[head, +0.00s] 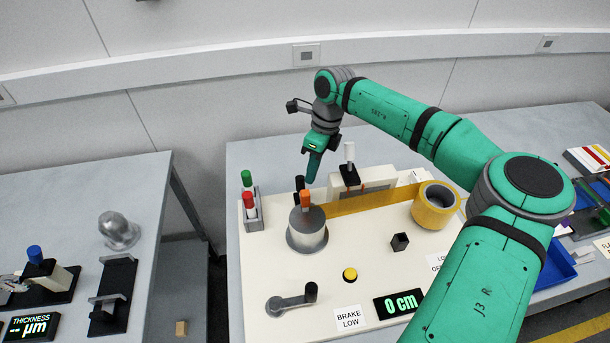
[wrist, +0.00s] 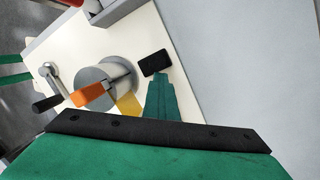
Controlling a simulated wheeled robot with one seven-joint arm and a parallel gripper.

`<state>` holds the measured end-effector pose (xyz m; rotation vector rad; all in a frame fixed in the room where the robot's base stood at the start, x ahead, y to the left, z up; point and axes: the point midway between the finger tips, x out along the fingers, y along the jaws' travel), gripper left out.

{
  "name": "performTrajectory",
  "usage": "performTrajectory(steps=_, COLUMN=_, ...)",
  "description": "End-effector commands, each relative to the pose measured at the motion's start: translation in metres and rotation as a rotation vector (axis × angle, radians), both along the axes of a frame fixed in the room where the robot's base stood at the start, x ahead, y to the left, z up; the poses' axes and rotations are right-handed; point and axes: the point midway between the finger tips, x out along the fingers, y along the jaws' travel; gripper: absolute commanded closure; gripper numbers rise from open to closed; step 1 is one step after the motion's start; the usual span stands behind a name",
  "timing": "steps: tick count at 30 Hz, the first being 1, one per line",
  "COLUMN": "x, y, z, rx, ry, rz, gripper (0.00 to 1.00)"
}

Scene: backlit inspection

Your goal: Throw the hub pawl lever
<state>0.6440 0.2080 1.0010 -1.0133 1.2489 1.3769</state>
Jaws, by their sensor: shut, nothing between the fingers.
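The orange lever (head: 305,201) sits on top of the grey cylindrical hub (head: 308,232) on the cream panel. In the wrist view the orange lever (wrist: 88,94) lies across the face of the hub (wrist: 112,74). My gripper (head: 311,179) points down just behind and above the lever, with its fingers together and empty. In the wrist view the gripper's fingertips (wrist: 161,82) are right of the hub, apart from the orange lever. A black piece (wrist: 155,62) shows just beyond the fingertips; I cannot tell if they touch it.
Amber tape runs from the hub to a yellow roll (head: 436,205). A white-knobbed lever (head: 349,160) stands behind. A holder with red and green-topped pieces (head: 250,208) stands left.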

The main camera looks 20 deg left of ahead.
Motion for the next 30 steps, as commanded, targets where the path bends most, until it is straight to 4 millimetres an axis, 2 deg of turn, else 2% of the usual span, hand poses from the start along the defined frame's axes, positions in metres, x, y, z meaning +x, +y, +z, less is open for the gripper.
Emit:
performTrajectory(steps=1, x=0.0, y=0.005, z=0.0, rx=0.007, ry=0.001, rz=0.003, gripper=1.0)
performTrajectory(steps=18, x=0.003, y=0.018, z=-0.003, rx=0.004, ry=-0.001, rz=0.012, gripper=1.0)
performTrajectory(steps=30, x=0.003, y=0.016, z=-0.002, rx=0.011, ry=0.001, rz=0.008, gripper=1.0)
